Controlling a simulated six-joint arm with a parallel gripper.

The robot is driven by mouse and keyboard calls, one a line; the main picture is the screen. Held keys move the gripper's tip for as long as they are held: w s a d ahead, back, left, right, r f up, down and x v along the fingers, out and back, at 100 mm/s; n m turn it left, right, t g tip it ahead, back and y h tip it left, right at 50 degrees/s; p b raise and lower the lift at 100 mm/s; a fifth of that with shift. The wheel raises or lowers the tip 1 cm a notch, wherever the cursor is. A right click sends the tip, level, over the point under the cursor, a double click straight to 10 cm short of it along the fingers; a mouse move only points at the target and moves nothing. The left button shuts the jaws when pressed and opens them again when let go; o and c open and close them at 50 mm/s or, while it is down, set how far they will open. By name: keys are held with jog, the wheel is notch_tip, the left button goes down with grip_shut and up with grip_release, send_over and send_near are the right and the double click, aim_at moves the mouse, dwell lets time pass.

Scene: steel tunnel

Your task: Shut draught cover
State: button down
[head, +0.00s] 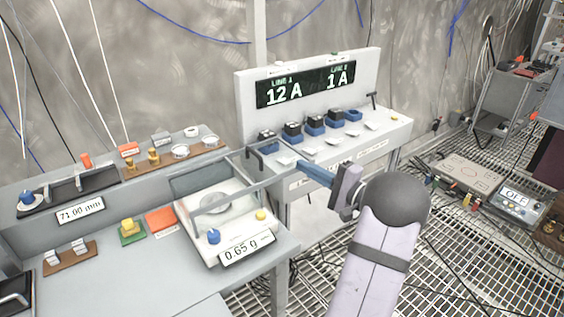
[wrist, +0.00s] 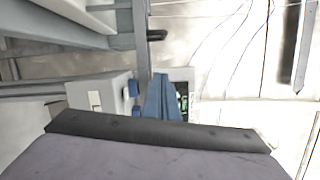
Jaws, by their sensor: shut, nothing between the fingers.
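The balance (head: 190,229) stands on the grey bench and its label reads 0.65 g. It has a round pan (head: 212,203), a blue knob (head: 214,237) and a yellow button (head: 261,214). The draught cover (head: 243,194) shows as a grey frame with a clear panel over the balance; its exact angle is hard to tell. A dark handle (head: 256,153) stands at its right back side, and a dark bar, likely this handle, shows in the wrist view (wrist: 157,35). My gripper (head: 303,166) is shut and empty, to the right of the handle and apart from it. Its blue fingers show in the wrist view (wrist: 163,98).
A white panel console (head: 308,80) with 12 A and 1 A displays and several blue-based switches stands behind my gripper. Weights, an orange pad (head: 160,221) and a green block (head: 131,235) lie left of the balance.

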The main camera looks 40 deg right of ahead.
aim_at(279, 162)
jog(key=p+x, duration=0.2)
jog(key=x, duration=0.8)
jog(key=shift+a+p, duration=0.2)
jog(key=shift+p, duration=0.1)
jog(key=a, duration=0.1)
jog(key=a+p, duration=0.1)
jog(key=shift+s+a+r, duration=0.1)
jog(key=shift+a+r, duration=0.3)
jog(key=shift+a, duration=0.5)
jog(key=shift+a+f, duration=0.1)
jog(key=a+b, duration=1.1)
jog(key=a, duration=0.7)
jog(key=shift+a, duration=0.15)
